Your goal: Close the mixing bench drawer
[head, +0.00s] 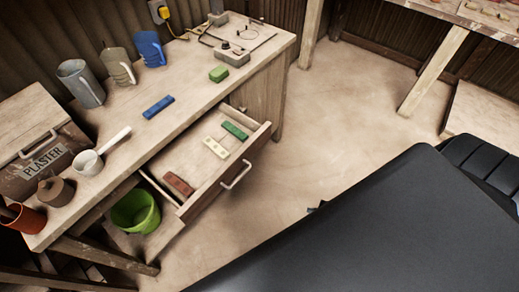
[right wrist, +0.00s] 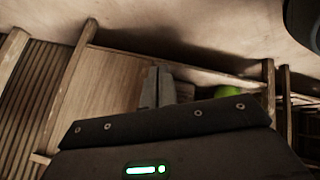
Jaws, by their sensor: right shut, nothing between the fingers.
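The mixing bench (head: 115,150) stands at the left in the head view. Its drawer (head: 215,192) is pulled out toward the floor, with a light metal handle (head: 237,175) on its front. In the drawer lie a green bar (head: 235,130), a white bar (head: 215,148) and a reddish-brown bar (head: 179,184). My right gripper (right wrist: 157,88) is shut and empty in the right wrist view, before wooden bench parts. In the head view only a small dark tip shows past my dark body, apart from the drawer. My left gripper is out of view.
A green bucket (head: 136,211) stands under the bench beside the drawer and shows in the right wrist view (right wrist: 229,90). Floor (head: 320,150) right of the drawer is clear.

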